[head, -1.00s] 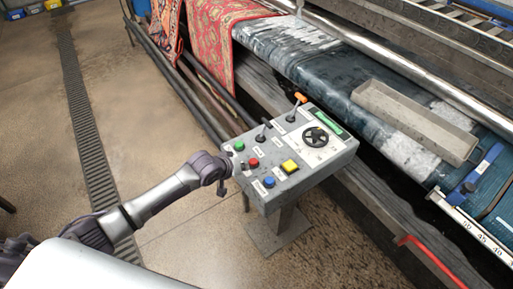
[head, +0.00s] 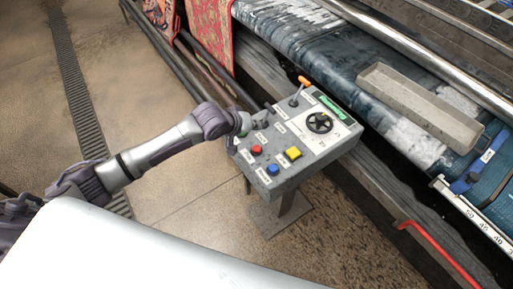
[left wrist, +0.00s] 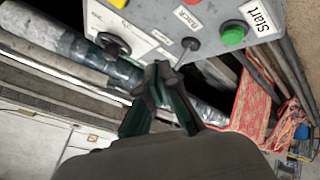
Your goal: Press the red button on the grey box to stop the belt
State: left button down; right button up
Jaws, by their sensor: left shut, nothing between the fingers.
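The grey box (head: 322,164) stands on a post beside the belt. Its red button (head: 256,150) sits on the near left of the panel, and the edge of it shows at the top of the left wrist view (left wrist: 191,2). My left gripper (head: 268,109) is shut and empty over the panel's far left corner, beyond the red button and apart from it. My right gripper is not in view.
A yellow button (head: 292,153), a blue button (head: 272,169), a black handwheel (head: 319,123) and an orange-handled lever (head: 303,82) share the panel. The wet belt (head: 300,50) runs behind, with a metal tray (head: 420,108) on it. Open floor lies at left.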

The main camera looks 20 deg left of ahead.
aim_at(255, 148)
pick_arm(q)
notch_tip(255, 148, down, 7)
jog(key=b, duration=0.6)
jog(key=shift+f, duration=0.2)
jog(key=shift+f+b, duration=0.35)
jog(key=shift+f, duration=0.05)
dwell(0.6)
jog(key=shift+f, duration=0.45)
